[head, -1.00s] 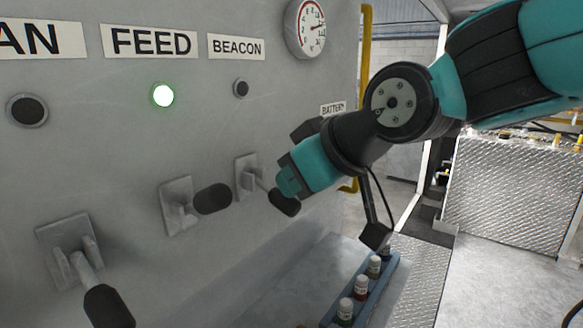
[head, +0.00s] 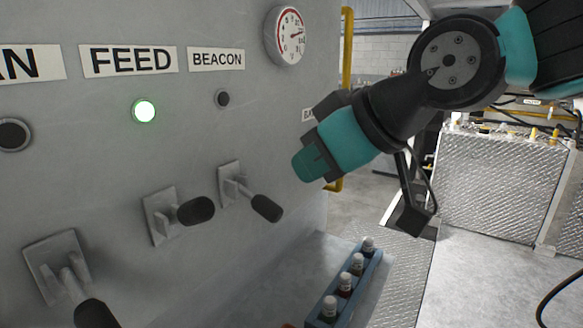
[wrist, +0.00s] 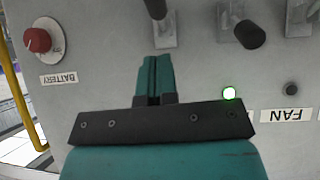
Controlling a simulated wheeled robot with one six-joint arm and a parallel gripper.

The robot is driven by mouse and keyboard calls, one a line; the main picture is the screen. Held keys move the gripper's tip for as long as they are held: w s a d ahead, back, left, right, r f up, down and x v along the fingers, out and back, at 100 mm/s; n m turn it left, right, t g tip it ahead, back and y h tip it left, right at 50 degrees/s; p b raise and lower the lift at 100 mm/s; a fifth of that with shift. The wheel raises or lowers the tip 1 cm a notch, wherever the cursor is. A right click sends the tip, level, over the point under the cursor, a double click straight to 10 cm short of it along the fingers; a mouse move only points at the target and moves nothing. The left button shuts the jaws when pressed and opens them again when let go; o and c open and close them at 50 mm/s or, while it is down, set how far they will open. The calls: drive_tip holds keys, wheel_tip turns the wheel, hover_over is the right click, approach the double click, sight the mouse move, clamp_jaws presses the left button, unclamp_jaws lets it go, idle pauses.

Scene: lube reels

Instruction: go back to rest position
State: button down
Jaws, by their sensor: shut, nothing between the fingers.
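My gripper (head: 305,165) is shut and empty in the head view, to the right of the grey control panel (head: 190,135) and apart from the levers. It also shows in the wrist view (wrist: 154,62), its teal fingers together in front of the panel. The BEACON lever (head: 262,207) slants down with its black knob to the lower left of the gripper. The FEED lever (head: 193,211) is to its left, under the lit green FEED lamp (head: 144,111). Another lever (head: 95,312) is at the lower left. The BEACON lamp (head: 222,98) is dark.
A blue rack (head: 352,290) of several small bottles stands below the panel. A gauge (head: 286,36) and a yellow pipe (head: 346,60) are near the panel's right edge. A red BATTERY knob (wrist: 38,40) shows in the wrist view. Open floor lies to the right.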

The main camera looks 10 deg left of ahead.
drive_tip(key=shift+v, duration=0.95)
